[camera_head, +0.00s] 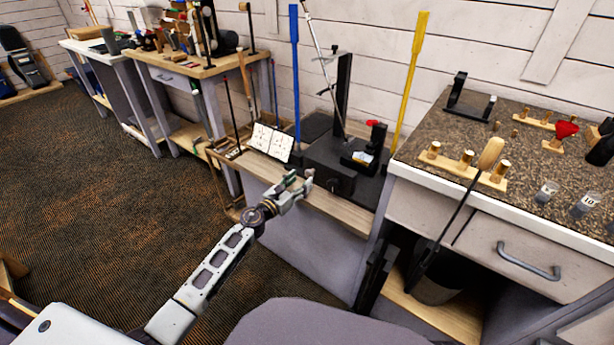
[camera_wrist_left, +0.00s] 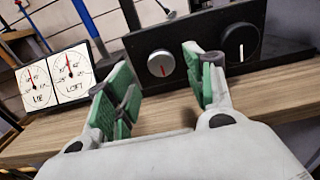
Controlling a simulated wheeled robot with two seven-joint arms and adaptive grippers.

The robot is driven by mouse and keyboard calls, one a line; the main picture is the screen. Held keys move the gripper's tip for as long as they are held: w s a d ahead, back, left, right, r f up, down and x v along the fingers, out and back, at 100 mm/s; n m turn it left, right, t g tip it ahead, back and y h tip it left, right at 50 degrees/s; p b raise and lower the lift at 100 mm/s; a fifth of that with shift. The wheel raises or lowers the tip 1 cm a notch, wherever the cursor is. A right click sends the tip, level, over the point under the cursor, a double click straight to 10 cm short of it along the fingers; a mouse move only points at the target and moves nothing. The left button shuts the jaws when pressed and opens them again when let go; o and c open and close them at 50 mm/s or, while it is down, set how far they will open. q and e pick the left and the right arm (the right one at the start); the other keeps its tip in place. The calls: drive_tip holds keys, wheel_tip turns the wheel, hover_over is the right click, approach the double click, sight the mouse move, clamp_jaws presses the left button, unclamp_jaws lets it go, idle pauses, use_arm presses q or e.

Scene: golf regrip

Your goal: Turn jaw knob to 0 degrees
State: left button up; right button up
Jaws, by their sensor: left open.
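A black machine (camera_head: 318,160) stands on a wooden bench. In the left wrist view its dark front panel (camera_wrist_left: 201,38) carries a silver knob (camera_wrist_left: 160,63) with a red mark and a larger black knob (camera_wrist_left: 241,42) with a near-upright white line. I cannot tell from labels which is the jaw knob. My left gripper (camera_head: 299,181) is open and empty in front of the panel. In the left wrist view its green-padded fingers (camera_wrist_left: 165,88) stand either side of the silver knob's direction, apparently short of it. The right finger partly covers the panel between the knobs. My right gripper is not in view.
A white card with LIE and LOFT dials (camera_head: 270,141) stands left of the machine. A blue post (camera_head: 295,70) and a yellow post (camera_head: 411,80) rise beside it. The wooden bench edge (camera_head: 325,205) runs below the panel. A speckled worktop (camera_head: 520,135) stands at right.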

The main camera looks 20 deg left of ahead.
sight(308, 175)
use_arm(q)
drive_tip(key=shift+x, duration=2.15)
drive_tip(key=shift+w+d, duration=0.1)
drive_tip(key=shift+w, duration=0.05)
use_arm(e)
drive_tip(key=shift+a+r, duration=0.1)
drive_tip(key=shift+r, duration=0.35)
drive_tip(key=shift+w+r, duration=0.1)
use_arm(q)
drive_tip(key=c, duration=1)
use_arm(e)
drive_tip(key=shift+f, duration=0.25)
